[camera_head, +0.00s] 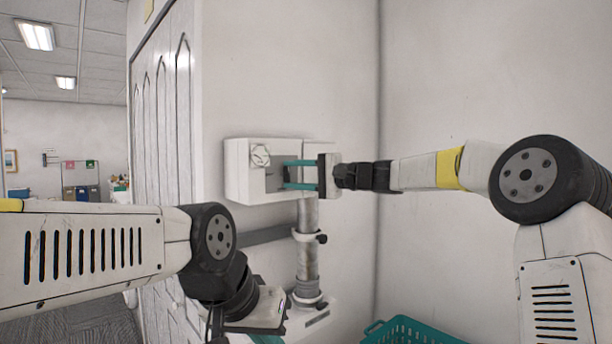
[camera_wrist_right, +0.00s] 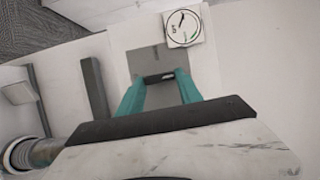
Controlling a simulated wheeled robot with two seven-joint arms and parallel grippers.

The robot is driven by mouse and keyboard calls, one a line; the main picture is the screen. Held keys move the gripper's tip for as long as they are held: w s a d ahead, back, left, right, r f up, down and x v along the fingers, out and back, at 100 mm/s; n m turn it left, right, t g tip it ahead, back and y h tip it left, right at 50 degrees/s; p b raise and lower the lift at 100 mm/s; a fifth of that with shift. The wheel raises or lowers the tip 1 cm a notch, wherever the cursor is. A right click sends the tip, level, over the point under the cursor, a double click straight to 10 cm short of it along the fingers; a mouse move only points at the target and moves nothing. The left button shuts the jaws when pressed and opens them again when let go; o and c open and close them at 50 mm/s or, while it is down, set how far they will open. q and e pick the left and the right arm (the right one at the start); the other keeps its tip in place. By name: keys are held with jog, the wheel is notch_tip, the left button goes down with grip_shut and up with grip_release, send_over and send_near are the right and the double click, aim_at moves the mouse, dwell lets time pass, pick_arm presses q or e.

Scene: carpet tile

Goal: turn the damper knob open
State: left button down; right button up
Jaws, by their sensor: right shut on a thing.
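A white box (camera_head: 240,185) on the wall has a grey front panel (camera_wrist_right: 148,62). The damper knob (camera_wrist_right: 154,79) shows only as a small dark and pale piece at this panel, between the teal fingers of my right gripper (camera_head: 287,175). That gripper is shut on the knob; it also shows in the right wrist view (camera_wrist_right: 158,85). The knob's turn angle cannot be made out. My left gripper (camera_head: 267,338) is low at the bottom edge of the head view, away from the box, with its fingers mostly cut off.
A round dial (camera_head: 260,155) sits on the box beside the panel, also in the wrist view (camera_wrist_right: 182,25). A grey pipe (camera_head: 307,255) runs down below the box. A teal basket (camera_head: 405,331) stands at the lower right. The wall right of the box is bare.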

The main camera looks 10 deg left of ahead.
dwell(0.4)
jog(key=o, duration=1.4)
jog(key=v, duration=0.8)
jog(key=shift+f, duration=0.15)
